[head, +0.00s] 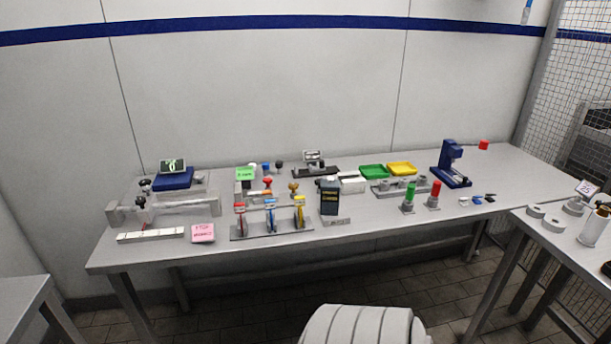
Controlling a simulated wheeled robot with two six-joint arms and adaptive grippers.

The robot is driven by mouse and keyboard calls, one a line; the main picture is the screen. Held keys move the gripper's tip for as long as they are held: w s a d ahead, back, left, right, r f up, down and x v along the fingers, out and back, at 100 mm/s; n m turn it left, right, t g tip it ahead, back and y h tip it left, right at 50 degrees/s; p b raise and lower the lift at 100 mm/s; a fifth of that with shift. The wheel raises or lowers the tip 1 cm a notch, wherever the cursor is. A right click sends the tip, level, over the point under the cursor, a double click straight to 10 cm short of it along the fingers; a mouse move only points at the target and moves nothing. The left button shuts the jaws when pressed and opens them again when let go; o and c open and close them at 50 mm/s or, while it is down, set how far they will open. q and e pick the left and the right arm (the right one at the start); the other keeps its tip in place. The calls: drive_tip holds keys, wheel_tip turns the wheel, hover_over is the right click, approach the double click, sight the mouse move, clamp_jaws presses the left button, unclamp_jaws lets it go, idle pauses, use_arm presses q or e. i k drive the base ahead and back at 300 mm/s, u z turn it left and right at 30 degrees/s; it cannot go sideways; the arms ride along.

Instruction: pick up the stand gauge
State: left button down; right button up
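A dark blue upright stand (452,165) on a flat base is at the right part of the long grey table (400,222) in the head view. It stands upright and looks most like the stand gauge, but its details are too small to be sure. Another candidate is the grey fixture with a dark knob (140,208) at the table's left end. Neither of my grippers shows in the head view, and nothing is seen touching these things.
A green tray (373,171) and a yellow tray (401,168) lie left of the blue stand. A green-topped post (410,195) and a red-topped post (434,193) stand in front. A dark bottle (329,197) is mid-table. A side table (560,240) adjoins at right.

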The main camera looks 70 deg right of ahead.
sight(330, 193)
drive_tip(key=z, duration=0.55)
drive_tip(key=i, duration=0.8)
drive_tip(key=z, duration=0.8)
